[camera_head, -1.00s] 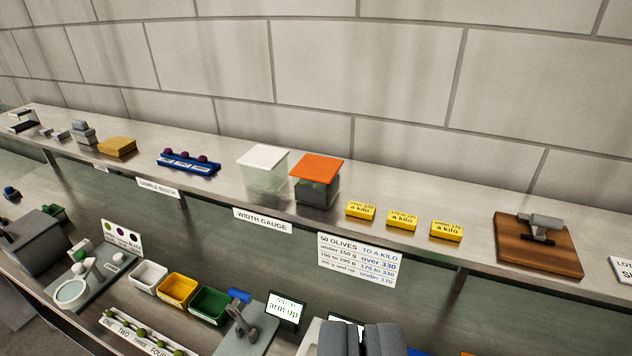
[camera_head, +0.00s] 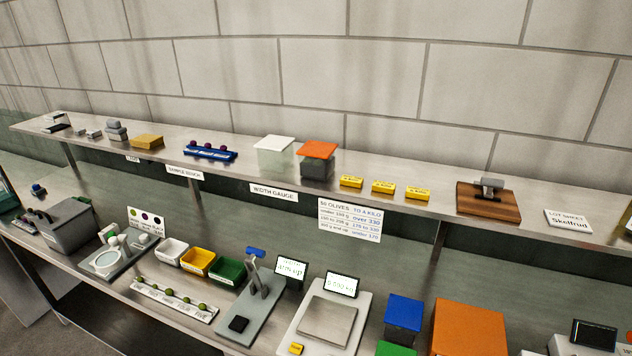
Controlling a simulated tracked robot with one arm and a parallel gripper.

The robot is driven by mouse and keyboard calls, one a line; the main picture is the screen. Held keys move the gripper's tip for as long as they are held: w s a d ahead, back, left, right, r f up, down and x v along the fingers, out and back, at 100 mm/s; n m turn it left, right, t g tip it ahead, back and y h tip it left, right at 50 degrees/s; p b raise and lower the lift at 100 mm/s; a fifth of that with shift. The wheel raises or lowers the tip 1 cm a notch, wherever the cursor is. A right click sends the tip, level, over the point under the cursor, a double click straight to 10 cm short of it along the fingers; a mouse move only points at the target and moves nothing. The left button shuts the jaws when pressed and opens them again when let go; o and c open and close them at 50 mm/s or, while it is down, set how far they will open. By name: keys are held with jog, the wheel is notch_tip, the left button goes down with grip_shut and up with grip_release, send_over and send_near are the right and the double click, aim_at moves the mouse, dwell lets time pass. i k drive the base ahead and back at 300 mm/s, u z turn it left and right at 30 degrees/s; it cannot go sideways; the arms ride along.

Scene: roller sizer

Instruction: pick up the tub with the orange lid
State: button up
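The tub with the orange lid (camera_head: 318,166) stands on the upper shelf (camera_head: 230,181), near the middle. Its body is dark grey and looks see-through, and its flat orange lid is on. A similar tub with a white lid (camera_head: 275,158) stands close on its left, with a clear, pale body. My gripper does not show in this view, so its state cannot be seen.
A blue rack (camera_head: 210,151) lies left. Below, the bench holds a scale (camera_head: 326,318), bins and an orange box (camera_head: 468,328).

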aim_at(317, 159)
jog(key=z, duration=0.05)
jog(key=k, duration=0.5)
jog(key=u, duration=0.85)
jog(key=i, duration=2.35)
jog(key=z, duration=0.35)
